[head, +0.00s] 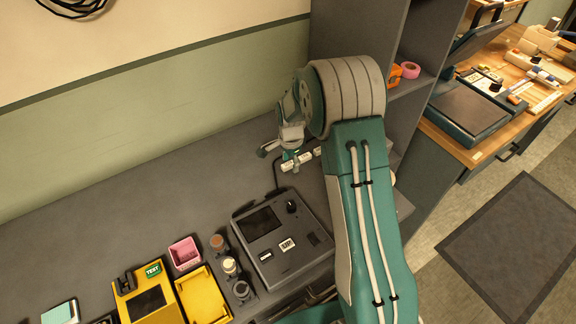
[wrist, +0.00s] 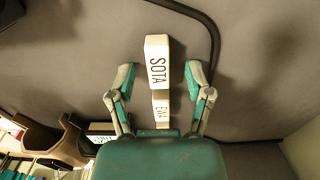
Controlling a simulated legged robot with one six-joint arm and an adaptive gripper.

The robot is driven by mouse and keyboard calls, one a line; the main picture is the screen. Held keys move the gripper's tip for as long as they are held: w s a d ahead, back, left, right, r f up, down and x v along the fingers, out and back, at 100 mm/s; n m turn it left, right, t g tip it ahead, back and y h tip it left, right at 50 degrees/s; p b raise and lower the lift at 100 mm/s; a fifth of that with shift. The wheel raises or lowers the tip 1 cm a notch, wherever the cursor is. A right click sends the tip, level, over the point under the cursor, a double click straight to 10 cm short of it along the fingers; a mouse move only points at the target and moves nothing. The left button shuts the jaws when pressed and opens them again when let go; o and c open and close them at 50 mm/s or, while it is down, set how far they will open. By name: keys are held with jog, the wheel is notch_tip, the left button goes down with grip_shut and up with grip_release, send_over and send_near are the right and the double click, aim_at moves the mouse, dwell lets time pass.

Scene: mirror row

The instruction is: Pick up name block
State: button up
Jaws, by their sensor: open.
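A white name block reading SOTA (wrist: 157,68) stands between the two open fingers of my gripper (wrist: 160,77) in the wrist view, with a gap on each side. A second white block reading EMA (wrist: 161,108) is in line with it, nearer my palm. In the head view, a row of small white blocks (head: 290,165) lies on the grey counter just below my gripper (head: 280,152). My gripper is open and empty. My arm hides part of the row's right end.
A dark device with a screen (head: 284,238) sits in front of the blocks, its black cable (wrist: 212,40) running close by. A grey shelf unit (head: 345,40) rises behind my arm. Yellow device (head: 148,295), yellow tray (head: 203,296) and pink box (head: 184,253) stand left. The counter's back left is clear.

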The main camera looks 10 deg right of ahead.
jog(key=shift+c, duration=0.3)
jog(key=c, duration=0.8)
jog(key=shift+r, duration=0.1)
